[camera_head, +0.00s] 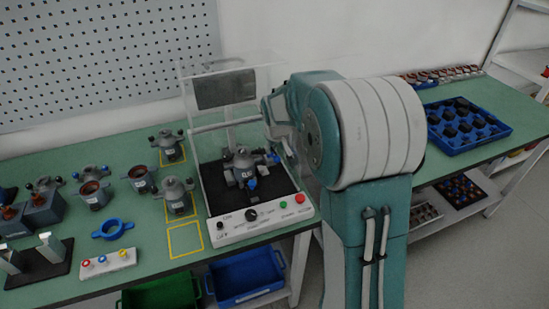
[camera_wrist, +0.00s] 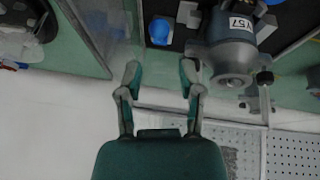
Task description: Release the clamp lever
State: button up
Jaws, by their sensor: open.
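A grey stator unit (camera_head: 243,165) sits on the black bed inside the clear-walled test station (camera_head: 262,226). In the wrist view the unit (camera_wrist: 230,45) carries a label that seems to read Y57. A round blue knob (camera_wrist: 160,30) shows beside it, left of the unit; blue parts also show around the unit in the head view. Which of these is the clamp lever, I cannot tell for sure. My gripper (camera_wrist: 160,72) is open, with nothing between its fingers, and the blue knob appears beyond the fingertips. In the head view my gripper (camera_head: 270,118) is at the station's right side, partly hidden.
A blue tray (camera_head: 428,142) of dark parts stands on the bench at right. Several other units stand left of the station, with a blue ring (camera_head: 112,230) in front. A clear panel and a grey bar (camera_head: 225,124) are close to my gripper.

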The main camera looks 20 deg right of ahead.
aim_at(275, 158)
jog(key=x, duration=0.8)
jog(key=shift+w+d+f, duration=0.1)
jog(key=shift+w+f, duration=0.05)
jog(key=shift+f, duration=0.15)
grip_shut()
